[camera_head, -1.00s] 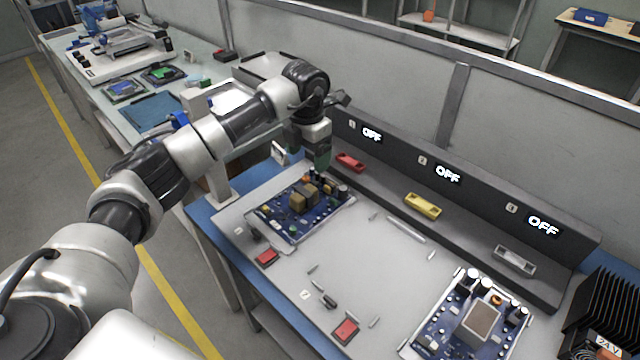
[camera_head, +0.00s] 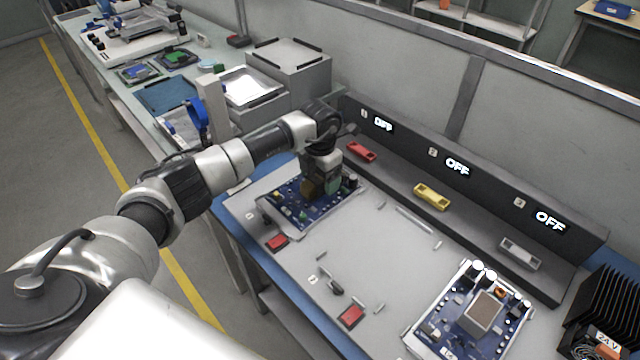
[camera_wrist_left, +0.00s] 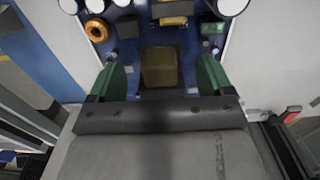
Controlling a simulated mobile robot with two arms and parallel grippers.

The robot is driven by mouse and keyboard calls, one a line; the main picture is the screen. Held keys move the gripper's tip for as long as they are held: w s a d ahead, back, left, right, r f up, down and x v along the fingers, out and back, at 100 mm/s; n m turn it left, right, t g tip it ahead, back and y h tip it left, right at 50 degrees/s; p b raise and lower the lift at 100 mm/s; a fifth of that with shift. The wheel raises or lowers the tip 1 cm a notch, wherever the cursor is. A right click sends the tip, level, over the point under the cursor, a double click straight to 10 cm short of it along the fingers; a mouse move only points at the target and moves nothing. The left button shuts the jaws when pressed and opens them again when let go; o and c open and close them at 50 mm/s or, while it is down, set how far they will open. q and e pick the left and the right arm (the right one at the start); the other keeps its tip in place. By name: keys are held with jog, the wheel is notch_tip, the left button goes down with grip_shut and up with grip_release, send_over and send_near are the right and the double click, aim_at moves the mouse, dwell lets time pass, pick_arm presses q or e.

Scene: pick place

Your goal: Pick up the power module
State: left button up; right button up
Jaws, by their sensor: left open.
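A blue power module board (camera_head: 305,214) with capacitors and block-like parts lies at the left end of the grey work surface; it also shows in the left wrist view (camera_wrist_left: 185,40). A second blue module board (camera_head: 446,327) with a large grey-topped block lies at the right front. My left gripper (camera_head: 322,186) points down over the back part of the left board. In the left wrist view its green fingers (camera_wrist_left: 160,75) are apart, with a tan block (camera_wrist_left: 161,68) of the board showing between them. Whether the fingers touch it, I cannot tell. My right gripper is not in view.
A dark console with several OFF displays (camera_head: 457,167) runs along the back, with red (camera_head: 361,151), yellow (camera_head: 432,196) and grey (camera_head: 520,253) handle-like pieces on it. Black heat-sink fins (camera_head: 607,303) stand at the right. The middle surface (camera_head: 375,245) is mostly clear.

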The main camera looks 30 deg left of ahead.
pick_arm(q)
jog(key=c, duration=0.7)
grip_shut()
jog(key=shift+w+r, duration=0.15)
jog(key=shift+r, duration=0.4)
notch_tip(320, 180, up, 3)
jog(key=shift+r+b, duration=0.1)
jog(key=shift+b, duration=0.25)
jog(key=s+d+r+p, duration=0.1)
jog(key=s+d+r, duration=0.1)
jog(key=d+r, duration=0.9)
jog(key=shift+s+d, duration=0.2)
jog(key=shift+s, duration=0.15)
